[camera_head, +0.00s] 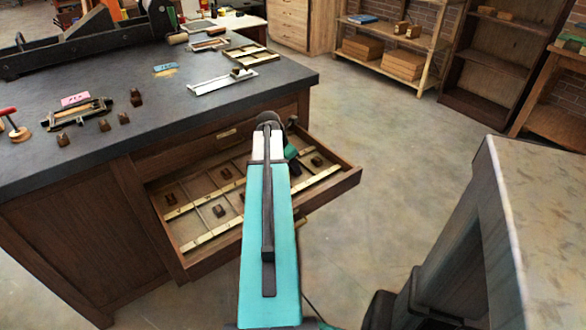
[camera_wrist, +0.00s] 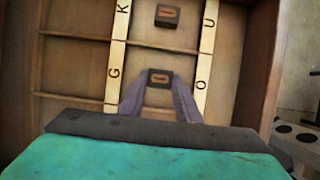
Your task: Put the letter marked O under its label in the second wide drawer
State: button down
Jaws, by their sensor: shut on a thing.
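My gripper (camera_wrist: 158,88) is shut on a small dark letter block (camera_wrist: 159,77), seen between its fingertips in the wrist view. The mark on its face is too small to read surely. The block is over or in the drawer compartment between the strip lettered K and G (camera_wrist: 117,45) and the strip lettered U and O (camera_wrist: 205,55). The O label (camera_wrist: 201,84) is just right of the block. The open drawer (camera_head: 338,187) shows in the head view, where my teal arm covers its middle and largely hides the gripper.
Another letter block (camera_wrist: 167,16) lies in the adjoining compartment between K and U. More blocks, such as one on the left (camera_head: 171,199), lie in the drawer. Loose blocks (camera_head: 104,124) stand on the dark worktop (camera_head: 160,110). A grey stone-topped table (camera_head: 545,190) is at right; the floor between is clear.

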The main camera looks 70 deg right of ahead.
jog(key=shift+f, duration=0.35)
jog(key=shift+f, duration=0.1)
jog(key=c, duration=1.3)
grip_release()
jog(key=v, duration=1.2)
jog(key=shift+p, duration=0.35)
